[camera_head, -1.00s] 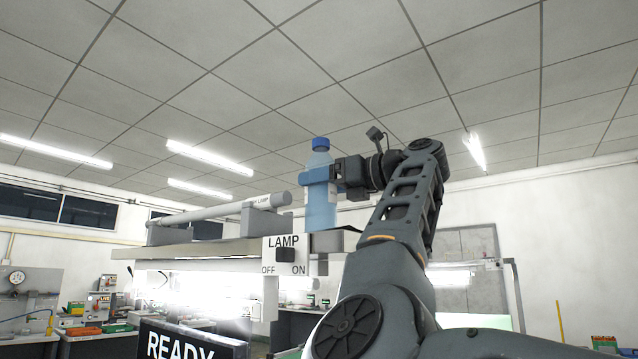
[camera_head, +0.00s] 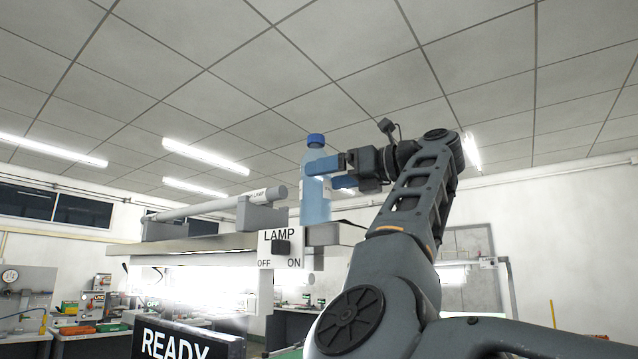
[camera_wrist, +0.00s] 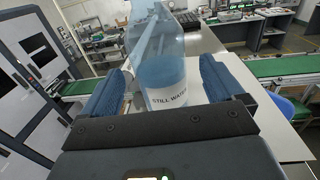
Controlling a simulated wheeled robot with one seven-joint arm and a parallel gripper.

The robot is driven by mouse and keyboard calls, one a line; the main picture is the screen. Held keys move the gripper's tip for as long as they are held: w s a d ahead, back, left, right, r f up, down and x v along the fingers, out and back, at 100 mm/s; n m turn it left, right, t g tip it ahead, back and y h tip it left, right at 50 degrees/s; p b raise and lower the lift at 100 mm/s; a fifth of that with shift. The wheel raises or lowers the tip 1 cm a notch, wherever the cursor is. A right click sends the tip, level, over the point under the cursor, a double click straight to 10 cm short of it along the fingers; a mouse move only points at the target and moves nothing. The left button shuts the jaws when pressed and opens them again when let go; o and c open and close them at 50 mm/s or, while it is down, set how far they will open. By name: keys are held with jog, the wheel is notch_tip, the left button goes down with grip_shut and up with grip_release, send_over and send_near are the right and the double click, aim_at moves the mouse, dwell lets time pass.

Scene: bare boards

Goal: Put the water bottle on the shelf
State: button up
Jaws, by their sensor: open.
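The water bottle (camera_head: 315,205) is clear blue with a blue cap and stands upright at the right end of the raised shelf (camera_head: 205,243), beside the lamp switch box. The shelf is the flat board above the bright lamp. My gripper (camera_head: 329,174) is open, with its fingers on either side of the bottle's upper part. In the wrist view the bottle (camera_wrist: 163,75), with its "STILL WATER" label, stands between the spread blue fingers of my gripper (camera_wrist: 160,95), with a gap visible at the right finger.
A grey tube (camera_head: 215,203) on brackets lies along the shelf left of the bottle. The LAMP switch box (camera_head: 281,249) hangs at the shelf's front. A READY sign (camera_head: 185,342) stands below. In the wrist view, dark cabinets (camera_wrist: 40,60) stand left and a green conveyor (camera_wrist: 275,66) right.

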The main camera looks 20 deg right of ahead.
jog(key=b+v, duration=0.2)
jog(key=v, duration=0.6)
jog(key=shift+s+d, duration=0.2)
jog(key=shift+s, duration=0.05)
